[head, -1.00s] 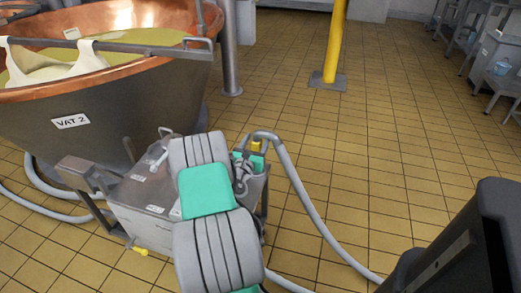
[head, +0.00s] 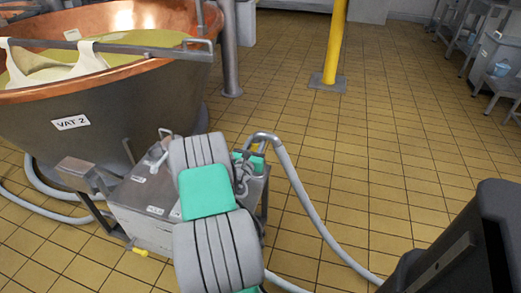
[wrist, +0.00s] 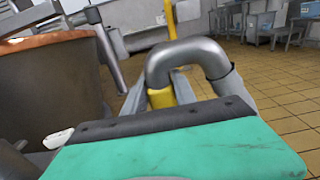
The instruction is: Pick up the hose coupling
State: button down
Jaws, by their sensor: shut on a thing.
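The hose coupling is a grey bent metal pipe with a yellow collar. In the wrist view the coupling (wrist: 187,52) stands just beyond my gripper's green housing, its bend arching up and its yellow collar low on the left. In the head view the coupling (head: 262,137) shows at the top of the grey hose, just beyond my arm. My gripper (head: 249,158) is at the coupling, mostly hidden behind my arm. It is shut on the coupling; the fingertips (wrist: 180,88) are only partly visible.
A steel cart (head: 150,205) stands below my arm. A copper vat (head: 105,115) labelled VAT 2 is at left. The grey hose (head: 310,205) runs down to the right. A yellow post (head: 334,45) stands farther back, with open tiled floor (head: 400,130) around it.

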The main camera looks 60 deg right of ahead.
jog(key=shift+r, duration=0.2)
notch_tip(320, 180, up, 10)
jog(key=p, duration=0.4)
notch_tip(320, 180, up, 6)
jog(key=p, duration=0.7)
jog(key=shift+r, duration=0.2)
dwell(0.5)
jog(key=shift+f, duration=0.1)
dwell(1.8)
